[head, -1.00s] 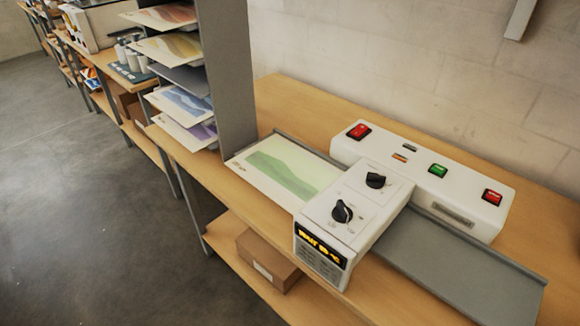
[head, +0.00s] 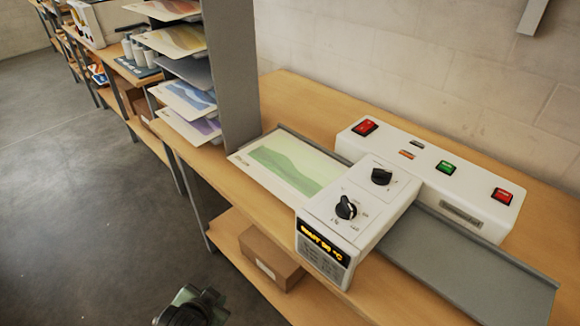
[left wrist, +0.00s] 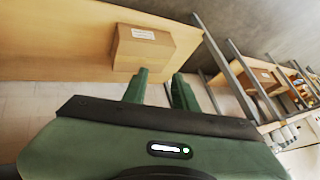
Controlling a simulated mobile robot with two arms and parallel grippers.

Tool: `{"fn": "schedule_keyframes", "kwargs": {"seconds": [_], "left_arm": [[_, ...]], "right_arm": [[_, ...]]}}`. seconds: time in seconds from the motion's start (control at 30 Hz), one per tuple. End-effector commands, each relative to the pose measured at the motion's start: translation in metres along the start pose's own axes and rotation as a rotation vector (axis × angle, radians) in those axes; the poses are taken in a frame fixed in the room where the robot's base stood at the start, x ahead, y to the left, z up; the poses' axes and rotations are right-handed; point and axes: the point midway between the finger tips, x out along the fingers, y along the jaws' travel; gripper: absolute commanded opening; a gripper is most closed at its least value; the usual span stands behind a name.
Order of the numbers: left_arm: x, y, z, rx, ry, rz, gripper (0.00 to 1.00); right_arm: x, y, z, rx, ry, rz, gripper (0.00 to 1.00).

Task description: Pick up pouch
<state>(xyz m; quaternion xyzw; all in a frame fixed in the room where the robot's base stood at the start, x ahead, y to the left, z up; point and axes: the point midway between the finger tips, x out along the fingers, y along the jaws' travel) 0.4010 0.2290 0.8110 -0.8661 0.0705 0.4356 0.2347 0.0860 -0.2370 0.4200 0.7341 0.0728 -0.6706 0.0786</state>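A flat pouch with a green hill print (head: 285,165) lies on the grey tray at the left side of the white laminator (head: 352,215) in the head view. More printed sheets, including a blue one (head: 187,97), lie on the shelves of a grey rack; I cannot tell whether they are pouches. Part of my left arm shows at the bottom edge of the head view, low and away from the sheets. In the left wrist view my left gripper (left wrist: 158,88) has its two green fingers apart with nothing between them. My right gripper is not in view.
The grey rack's tall side panel (head: 232,75) stands just behind the pouch. A cardboard box (head: 270,258) sits on the lower shelf, and also shows beyond my fingers in the left wrist view (left wrist: 143,48). A grey exit tray (head: 480,270) extends right. Floor at left is clear.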

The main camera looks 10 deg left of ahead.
Motion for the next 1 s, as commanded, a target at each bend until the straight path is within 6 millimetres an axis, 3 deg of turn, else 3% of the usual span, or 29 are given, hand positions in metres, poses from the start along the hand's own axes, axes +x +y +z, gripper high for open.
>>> {"fn": "schedule_keyframes", "kwargs": {"seconds": [0.1, 0.3, 0.5, 0.7, 1.0], "left_arm": [[0.005, -0.036, -0.052, 0.162, 0.15, -0.128, 0.28], [0.007, -0.083, -0.139, 0.489, 0.383, -0.368, 0.28], [0.001, -0.107, -0.217, 0.853, 0.58, -0.615, 0.28], [-0.003, -0.11, -0.247, 1.017, 0.659, -0.72, 0.28], [0.016, -0.116, -0.273, 1.018, 0.663, -0.721, 0.28]], "right_arm": [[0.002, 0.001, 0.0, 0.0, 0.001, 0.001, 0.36], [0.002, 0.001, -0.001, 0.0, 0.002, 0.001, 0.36], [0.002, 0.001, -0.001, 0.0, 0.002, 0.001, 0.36], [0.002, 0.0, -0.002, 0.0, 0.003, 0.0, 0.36], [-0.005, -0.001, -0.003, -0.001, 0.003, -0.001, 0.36]]}}
